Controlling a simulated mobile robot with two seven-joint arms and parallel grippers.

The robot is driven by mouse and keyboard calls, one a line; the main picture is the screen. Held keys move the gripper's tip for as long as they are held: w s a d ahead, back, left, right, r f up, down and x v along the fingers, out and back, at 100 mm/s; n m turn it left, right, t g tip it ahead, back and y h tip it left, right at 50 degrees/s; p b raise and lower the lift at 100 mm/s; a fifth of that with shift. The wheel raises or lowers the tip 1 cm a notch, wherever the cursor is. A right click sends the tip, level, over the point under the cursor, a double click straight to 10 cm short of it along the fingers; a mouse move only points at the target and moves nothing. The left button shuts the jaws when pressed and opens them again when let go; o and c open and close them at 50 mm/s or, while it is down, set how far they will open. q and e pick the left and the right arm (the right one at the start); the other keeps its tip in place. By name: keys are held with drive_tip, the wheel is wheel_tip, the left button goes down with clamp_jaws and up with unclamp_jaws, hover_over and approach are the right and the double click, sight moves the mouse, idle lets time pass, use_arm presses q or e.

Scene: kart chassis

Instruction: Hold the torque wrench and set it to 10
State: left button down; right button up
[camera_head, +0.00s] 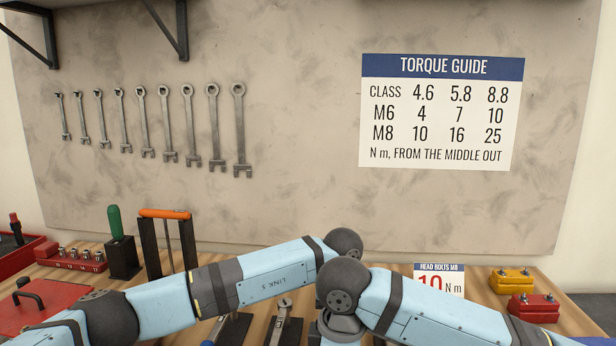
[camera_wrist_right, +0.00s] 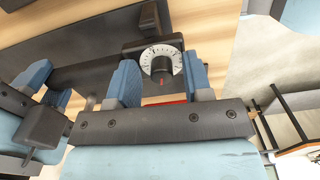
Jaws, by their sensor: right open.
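The torque wrench (camera_wrist_right: 98,74) shows in the right wrist view as a dark bar with a round white dial (camera_wrist_right: 149,52) and a black knob (camera_wrist_right: 163,66) at its right end. My right gripper (camera_wrist_right: 159,78) is open. Its two blue fingers stand either side of the dial and knob, with gaps visible. A red mark shows just below the knob; the dial's numbers are too small to read. My left gripper (camera_wrist_right: 48,84) is at the left of this view, its blue fingers around the wrench's other end. Neither gripper's fingers show in the head view, where my arms cover the middle.
A torque guide (camera_head: 441,112) hangs on the wall beside several wrenches (camera_head: 165,122). A card (camera_head: 439,280) reads head bolts M8, 10 N m. A red case (camera_head: 45,303), a green-handled tool (camera_head: 115,222), yellow block (camera_head: 512,280) and red block (camera_head: 534,307) stand on the bench.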

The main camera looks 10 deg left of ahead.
use_arm(q)
drive_tip(key=shift+d+r, duration=0.1)
drive_tip(key=shift+d, duration=0.1)
use_arm(e)
drive_tip(key=n, duration=0.7)
drive_tip(key=shift+r, duration=0.1)
drive_tip(key=n, duration=0.5)
use_arm(q)
drive_tip(key=shift+a, duration=0.15)
use_arm(e)
drive_tip(key=w+a+r+t+y, duration=0.2)
drive_tip(key=r+y, duration=0.1)
drive_tip(key=r, duration=0.8)
drive_tip(key=w+a+r+t+y, duration=0.1)
drive_tip(key=r+y, duration=0.3)
drive_tip(key=r, duration=0.7)
drive_tip(key=w+a+r+t+y, duration=0.2)
drive_tip(key=w+a+r+y, duration=0.1)
drive_tip(key=r, duration=0.8)
drive_tip(key=shift+w+n+t+y, duration=0.3)
drive_tip(key=shift+w, duration=0.05)
use_arm(q)
drive_tip(key=c, duration=0.8)
unclamp_jaws()
